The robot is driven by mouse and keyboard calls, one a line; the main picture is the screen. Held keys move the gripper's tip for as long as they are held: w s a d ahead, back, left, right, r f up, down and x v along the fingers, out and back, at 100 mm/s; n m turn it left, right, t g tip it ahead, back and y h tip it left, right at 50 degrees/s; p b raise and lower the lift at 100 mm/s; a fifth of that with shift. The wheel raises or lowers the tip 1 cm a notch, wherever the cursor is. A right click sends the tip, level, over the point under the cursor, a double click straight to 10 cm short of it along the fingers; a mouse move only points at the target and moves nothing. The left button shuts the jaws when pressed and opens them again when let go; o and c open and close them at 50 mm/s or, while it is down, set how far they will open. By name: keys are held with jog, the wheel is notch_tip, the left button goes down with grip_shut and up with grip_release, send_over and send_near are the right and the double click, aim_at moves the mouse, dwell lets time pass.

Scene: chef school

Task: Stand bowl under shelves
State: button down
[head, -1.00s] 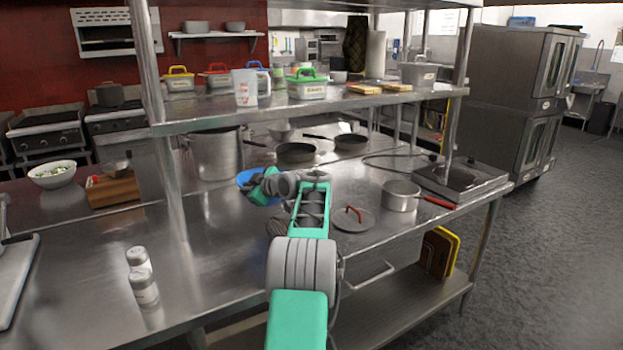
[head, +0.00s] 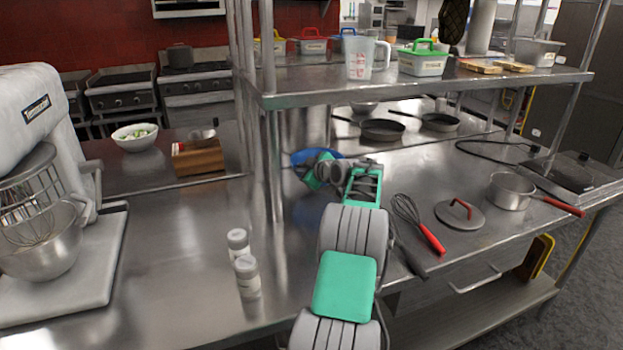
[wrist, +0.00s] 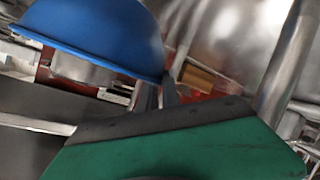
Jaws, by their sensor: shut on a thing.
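A blue bowl (head: 318,157) is in my gripper (head: 312,170) in the head view, just right of the front shelf post. Its blue reflection shows on the steel counter (head: 210,225) below, and it appears to be raised above the counter. The bowl also shows at the top left of the wrist view (wrist: 95,32), tilted in the picture, beside a green finger. My gripper is shut on the bowl; the arm hides part of it and the exact contact. The steel shelf (head: 420,88) runs above and behind the bowl. I cannot tell whether the bowl is under it.
A shelf post (head: 272,165) stands close left of the bowl. Two shakers (head: 246,275) stand in front. A whisk (head: 420,222), a lid (head: 460,214) and a saucepan (head: 510,190) lie to the right. Pans (head: 383,130) stand behind. A mixer (head: 40,180) fills the far left; counter between is clear.

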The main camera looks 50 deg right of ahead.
notch_tip(320, 180, down, 4)
jog(key=shift+s+f+p, duration=0.1)
jog(key=shift+p, duration=0.2)
jog(key=c, duration=1.6)
grip_release()
jog(key=shift+f, duration=0.1)
jog(key=shift+o, duration=0.2)
jog(key=b+v, duration=0.2)
jog(key=v, duration=1)
